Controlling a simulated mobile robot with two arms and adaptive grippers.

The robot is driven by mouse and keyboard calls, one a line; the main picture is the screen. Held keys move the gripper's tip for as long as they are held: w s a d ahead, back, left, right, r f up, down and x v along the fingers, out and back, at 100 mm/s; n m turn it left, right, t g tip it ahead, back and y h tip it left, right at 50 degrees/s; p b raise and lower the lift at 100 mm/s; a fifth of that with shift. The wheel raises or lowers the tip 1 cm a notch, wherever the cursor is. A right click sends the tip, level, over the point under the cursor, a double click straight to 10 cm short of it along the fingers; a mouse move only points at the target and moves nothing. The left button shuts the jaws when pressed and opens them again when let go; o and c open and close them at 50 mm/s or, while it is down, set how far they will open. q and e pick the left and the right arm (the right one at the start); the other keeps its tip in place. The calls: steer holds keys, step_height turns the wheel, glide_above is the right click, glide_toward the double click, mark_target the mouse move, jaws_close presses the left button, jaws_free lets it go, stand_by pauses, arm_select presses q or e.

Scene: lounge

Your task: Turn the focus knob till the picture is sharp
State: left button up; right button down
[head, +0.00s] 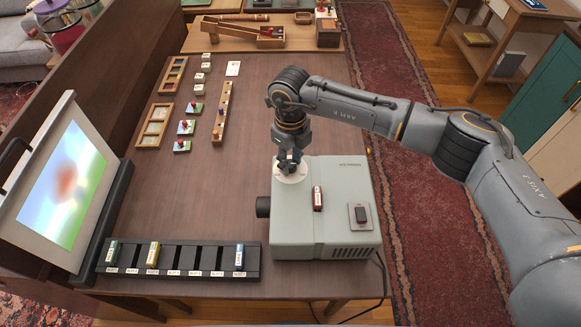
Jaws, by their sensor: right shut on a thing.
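A grey projector (300,238) stands at the right front of the table, its dark lens (263,207) facing left. My right gripper (289,168) reaches down over its far left corner and is shut on the focus knob, which it mostly hides. A pale round disc (291,178) shows under the fingers. The screen (66,186) at the left shows a blurred picture, a reddish-brown blob over green, blue and white. My left gripper is out of view.
A red slide (318,198) and a dark switch (361,214) sit on the projector's top. A black slotted rack (180,262) holds several coloured slides in front. Wooden trays (155,126) and small blocks lie farther back. The table between screen and projector is clear.

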steer(key=n+b, duration=0.2)
steer(key=shift+f+b, duration=0.25)
steer(key=shift+b, duration=0.05)
steer(key=shift+r+n+b, duration=0.2)
steer(key=shift+n+b, duration=0.6)
steer(key=shift+b, duration=0.05)
steer(key=c, duration=1)
jaws_free()
